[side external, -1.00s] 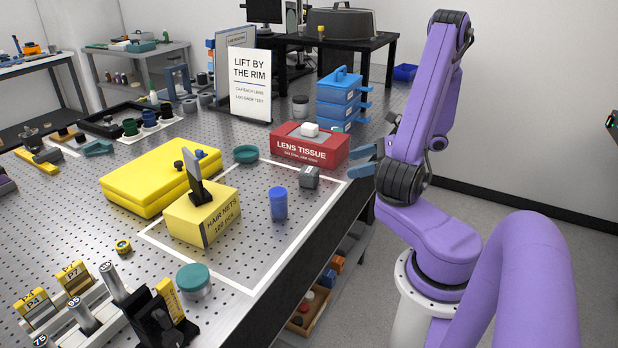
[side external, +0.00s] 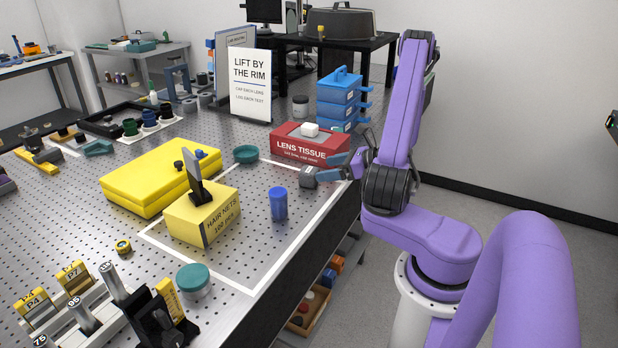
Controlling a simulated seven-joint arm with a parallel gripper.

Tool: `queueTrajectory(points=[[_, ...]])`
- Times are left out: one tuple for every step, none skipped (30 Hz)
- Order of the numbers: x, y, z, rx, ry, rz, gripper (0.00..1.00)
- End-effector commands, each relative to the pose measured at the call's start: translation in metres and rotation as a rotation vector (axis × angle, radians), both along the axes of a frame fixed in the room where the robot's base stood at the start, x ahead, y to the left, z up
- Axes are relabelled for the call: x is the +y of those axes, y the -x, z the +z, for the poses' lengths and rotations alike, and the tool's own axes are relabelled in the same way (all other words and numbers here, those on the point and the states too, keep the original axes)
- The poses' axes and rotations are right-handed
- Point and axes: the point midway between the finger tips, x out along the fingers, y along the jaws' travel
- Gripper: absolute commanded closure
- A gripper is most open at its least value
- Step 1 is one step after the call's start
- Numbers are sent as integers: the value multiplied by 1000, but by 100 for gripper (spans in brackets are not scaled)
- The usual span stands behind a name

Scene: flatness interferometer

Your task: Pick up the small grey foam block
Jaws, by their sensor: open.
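The small grey block (side external: 308,179) sits on the perforated bench top, inside the white outline near its right edge, in front of the red lens tissue box. My gripper (side external: 325,167) comes in from the right, low over the bench edge. Its bluish fingers are open, with their tips at the block's right side. One finger overlaps the block's right part in the view, so I cannot tell whether it touches the block or whether the block lies between the fingers.
The red lens tissue box (side external: 307,148) with a white piece on top stands close behind my fingers. A teal dish (side external: 245,154) lies farther back. Blue stacked cases (side external: 338,97) stand behind.

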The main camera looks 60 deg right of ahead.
Motion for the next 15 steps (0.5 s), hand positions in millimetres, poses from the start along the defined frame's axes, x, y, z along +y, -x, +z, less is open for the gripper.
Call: queueTrajectory(points=[[1,-4,-2,0,0,2,17],[1,-6,-2,0,0,2,17],[1,-8,-3,0,1,0,17],[1,-9,-3,0,1,0,17],[1,-10,-4,0,1,0,17],[2,-12,-5,0,1,1,17],[3,-15,-6,0,0,2,17],[4,-18,-7,0,0,3,17],[5,-23,-9,0,-1,5,17],[6,-27,-10,0,0,5,17],[6,-32,-12,0,0,5,17],[8,-37,-14,0,0,5,17],[8,-41,-16,0,-1,4,17],[8,-44,-17,0,0,4,17],[8,-48,-19,0,1,4,17]])
